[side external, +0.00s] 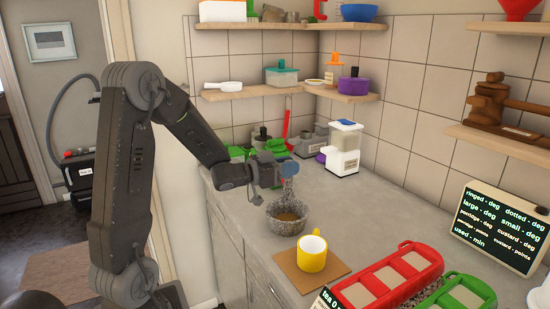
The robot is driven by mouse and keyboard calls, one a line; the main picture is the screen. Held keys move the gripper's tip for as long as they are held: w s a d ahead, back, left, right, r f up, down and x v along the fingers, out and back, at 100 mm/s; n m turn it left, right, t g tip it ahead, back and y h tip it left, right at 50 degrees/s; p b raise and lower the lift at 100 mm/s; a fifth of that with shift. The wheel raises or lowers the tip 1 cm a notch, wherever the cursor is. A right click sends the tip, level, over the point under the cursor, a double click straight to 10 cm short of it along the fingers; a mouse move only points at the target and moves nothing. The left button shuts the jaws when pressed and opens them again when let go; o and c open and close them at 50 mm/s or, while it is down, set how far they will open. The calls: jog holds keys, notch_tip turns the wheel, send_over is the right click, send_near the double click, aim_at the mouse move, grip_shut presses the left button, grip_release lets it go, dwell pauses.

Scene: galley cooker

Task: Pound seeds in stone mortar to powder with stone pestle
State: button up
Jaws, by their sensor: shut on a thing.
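The speckled grey stone mortar (287,222) stands upright on the grey counter in the side external view. Brown seeds or powder (288,216) show inside it; how fine they are is too small to tell. My gripper (284,171) is above the mortar, shut on the speckled stone pestle (289,190). The pestle points down toward the mortar's mouth. Its lower end is near the back rim, and I cannot tell whether it touches the contents. The fingers hide the pestle's upper part.
A yellow mug (312,254) on a brown mat (291,271) stands close in front of the mortar. Red (388,277) and green (460,298) compartment trays lie at the front right. A white container (344,150) stands behind. The counter right of the mortar is clear.

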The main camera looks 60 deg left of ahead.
aim_at(287, 195)
jog(key=shift+f, duration=2.9)
jog(key=shift+f, duration=0.55)
jog(key=shift+r, duration=0.1)
jog(key=shift+r, duration=3.45)
jog(key=shift+f, duration=0.15)
jog(key=shift+f, duration=2.85)
jog(key=shift+f, duration=0.5)
